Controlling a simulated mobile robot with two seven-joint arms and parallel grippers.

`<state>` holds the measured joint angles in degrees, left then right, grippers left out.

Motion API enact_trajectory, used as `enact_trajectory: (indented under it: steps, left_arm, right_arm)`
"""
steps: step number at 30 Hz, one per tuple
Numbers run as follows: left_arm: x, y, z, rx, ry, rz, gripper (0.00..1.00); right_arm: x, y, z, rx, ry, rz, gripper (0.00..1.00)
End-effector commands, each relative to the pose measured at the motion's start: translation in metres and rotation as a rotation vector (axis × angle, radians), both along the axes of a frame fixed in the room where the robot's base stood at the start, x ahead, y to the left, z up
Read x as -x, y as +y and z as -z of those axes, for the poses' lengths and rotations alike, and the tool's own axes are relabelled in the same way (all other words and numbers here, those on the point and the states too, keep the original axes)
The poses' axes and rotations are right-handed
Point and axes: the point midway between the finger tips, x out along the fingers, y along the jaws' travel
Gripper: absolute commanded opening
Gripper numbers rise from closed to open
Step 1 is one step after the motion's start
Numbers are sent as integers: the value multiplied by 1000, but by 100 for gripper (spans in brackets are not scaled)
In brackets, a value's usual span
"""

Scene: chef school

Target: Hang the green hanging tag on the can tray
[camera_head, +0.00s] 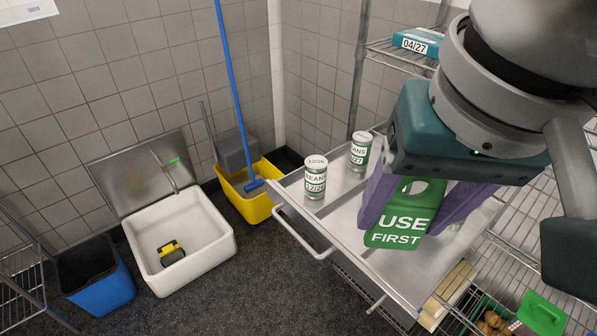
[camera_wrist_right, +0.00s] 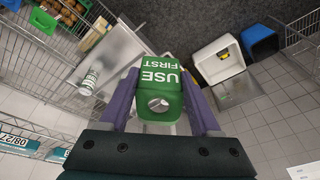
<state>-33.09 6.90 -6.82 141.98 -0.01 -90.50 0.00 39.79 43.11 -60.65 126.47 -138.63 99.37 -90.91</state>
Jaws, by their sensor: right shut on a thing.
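The green hanging tag (camera_head: 400,236), printed "USE FIRST" and with a hole near its top, is between the purple fingers of my right gripper (camera_head: 402,215). The fingers are shut on its sides, and it also shows in the right wrist view (camera_wrist_right: 160,78). The metal can tray (camera_head: 291,188) lies below and behind the tag in the head view. It has a bar handle (camera_head: 300,238) along its front edge. I cannot tell whether the tag touches the tray. Two labelled cans (camera_head: 315,178) (camera_head: 360,150) stand upright on the tray's left part. My left gripper is out of view.
Wire shelving (camera_head: 515,262) surrounds the tray on the right, with a green-lidded container (camera_head: 541,314) low down. A date-labelled teal box (camera_head: 418,41) sits on an upper shelf. A white sink (camera_head: 190,243), blue bin (camera_head: 100,283) and yellow mop bucket (camera_head: 243,205) stand left.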

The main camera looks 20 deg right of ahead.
Motion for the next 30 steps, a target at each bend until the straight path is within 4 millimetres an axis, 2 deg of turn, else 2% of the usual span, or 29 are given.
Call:
enact_trajectory:
  steps: [1,18,21,24,27,30]
  left_arm:
    - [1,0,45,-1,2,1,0]
    - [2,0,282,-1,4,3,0]
    - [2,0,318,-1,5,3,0]
    - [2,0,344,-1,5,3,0]
    - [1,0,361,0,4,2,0]
    - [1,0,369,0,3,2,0]
  right_arm:
    - [-2,2,45,-5,-3,41,11]
    - [-15,21,282,-73,-60,561,11]
    - [-18,23,316,-82,-77,644,11]
    - [-19,26,342,-92,-92,711,11]
    - [-21,27,359,-99,-103,761,11]
    - [-22,28,366,-104,-112,791,11]
